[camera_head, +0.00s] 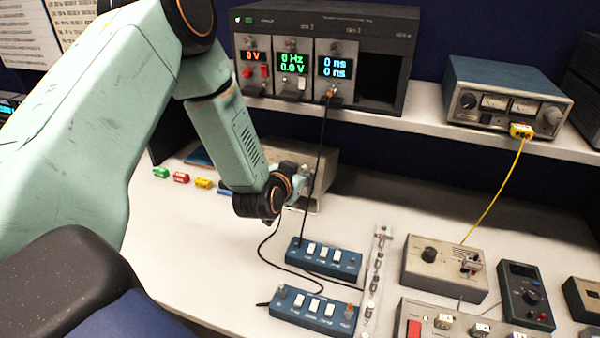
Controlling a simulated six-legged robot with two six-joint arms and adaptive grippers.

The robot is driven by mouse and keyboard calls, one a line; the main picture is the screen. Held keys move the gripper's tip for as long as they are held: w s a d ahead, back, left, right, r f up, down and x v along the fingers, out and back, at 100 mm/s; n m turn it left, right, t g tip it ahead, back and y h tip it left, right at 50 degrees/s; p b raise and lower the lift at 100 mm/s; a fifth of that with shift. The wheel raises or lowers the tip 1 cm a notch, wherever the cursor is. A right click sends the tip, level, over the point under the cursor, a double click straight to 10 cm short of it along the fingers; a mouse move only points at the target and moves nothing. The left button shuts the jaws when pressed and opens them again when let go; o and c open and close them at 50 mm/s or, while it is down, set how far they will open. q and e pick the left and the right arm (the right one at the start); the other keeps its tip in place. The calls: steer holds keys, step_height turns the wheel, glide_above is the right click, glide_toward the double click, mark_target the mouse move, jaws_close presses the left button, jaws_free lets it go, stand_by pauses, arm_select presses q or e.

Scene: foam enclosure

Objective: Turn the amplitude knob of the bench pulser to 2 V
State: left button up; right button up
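My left arm comes in from the left, and its gripper (305,180) is at the front of a beige box (327,165) on the bench. The wrist hides much of that box's front, so any knob there and its setting cannot be read. I cannot tell whether the fingers are open or touching a knob. No pulser label is readable. Another beige box (450,277) at the right has a dark round knob (430,254) on top, apart from the gripper. My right gripper is not in view.
A dark instrument rack (385,30) and a blue-topped meter unit (510,75) with a yellow cable stand on the shelf. Two blue switch boxes (322,260) (312,312) and a black cable lie in front of the gripper. Small coloured connectors (181,177) lie left.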

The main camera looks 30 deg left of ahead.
arm_select(q)
jaws_close()
steer(key=shift+r+m+p, duration=0.1)
steer(key=shift+m+p, duration=0.5)
steer(key=shift+p, duration=0.1)
steer(key=shift+m, duration=0.3)
steer(key=shift+a, duration=0.1)
steer(key=shift+o, duration=1.5)
jaws_free()
